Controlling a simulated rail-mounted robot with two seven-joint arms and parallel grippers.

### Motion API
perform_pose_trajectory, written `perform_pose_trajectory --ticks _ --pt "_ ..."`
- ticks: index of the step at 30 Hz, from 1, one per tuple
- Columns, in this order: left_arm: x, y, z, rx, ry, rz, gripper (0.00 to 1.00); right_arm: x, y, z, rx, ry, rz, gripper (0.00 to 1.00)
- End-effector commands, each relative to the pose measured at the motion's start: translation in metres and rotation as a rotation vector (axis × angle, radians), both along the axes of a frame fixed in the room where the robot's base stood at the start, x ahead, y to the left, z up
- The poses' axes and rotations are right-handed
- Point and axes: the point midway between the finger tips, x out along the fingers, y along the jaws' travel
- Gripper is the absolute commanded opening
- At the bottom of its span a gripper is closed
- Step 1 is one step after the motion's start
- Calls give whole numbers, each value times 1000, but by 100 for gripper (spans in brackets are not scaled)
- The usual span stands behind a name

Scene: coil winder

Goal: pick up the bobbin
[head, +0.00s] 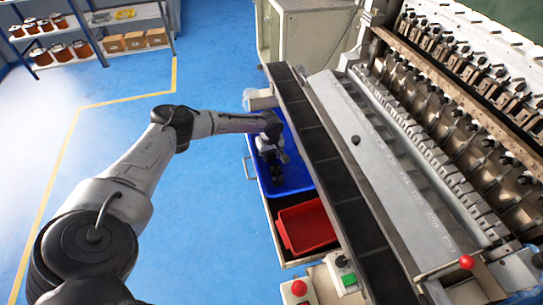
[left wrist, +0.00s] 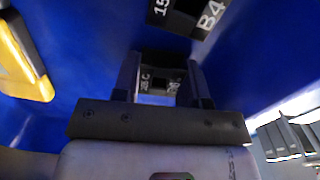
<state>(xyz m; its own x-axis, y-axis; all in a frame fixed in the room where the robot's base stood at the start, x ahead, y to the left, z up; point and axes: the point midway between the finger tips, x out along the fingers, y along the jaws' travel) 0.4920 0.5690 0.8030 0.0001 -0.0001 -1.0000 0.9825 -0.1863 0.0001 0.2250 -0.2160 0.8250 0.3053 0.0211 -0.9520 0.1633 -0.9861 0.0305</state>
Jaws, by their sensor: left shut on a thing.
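My left gripper (head: 275,168) reaches down into the blue bin (head: 299,173) beside the machine. In the left wrist view the two dark fingers (left wrist: 161,80) are closed on a black bobbin (left wrist: 160,84) with white lettering, which sits between them. The finger pads hide its sides, and I cannot tell if it still touches the bin floor. A second black piece (left wrist: 188,14), marked with "15" and "B4", lies just beyond in the blue bin. In the head view the bobbin is too small and dark to tell from the fingers. My right gripper is not in view.
A red tray (head: 309,226) sits in front of the blue bin. The long coil winder (head: 365,150) stands to the right, with a dark ledge at the bin's edge. A control box with a red button (head: 298,287) is at the front. Blue floor on the left is clear.

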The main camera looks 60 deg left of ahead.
Motion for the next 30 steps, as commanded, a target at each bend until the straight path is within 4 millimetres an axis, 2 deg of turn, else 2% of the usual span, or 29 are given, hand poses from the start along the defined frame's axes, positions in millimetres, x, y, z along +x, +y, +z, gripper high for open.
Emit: perform_pose_trajectory --ticks 8,11,24,30 --pt "0 0 1 0 0 0 17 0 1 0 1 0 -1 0" --pt "0 0 8 0 -1 -1 17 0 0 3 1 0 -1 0" --pt "0 0 79 0 -1 -1 17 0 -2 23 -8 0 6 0" --pt "0 0 96 0 0 1 17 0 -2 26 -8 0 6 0"
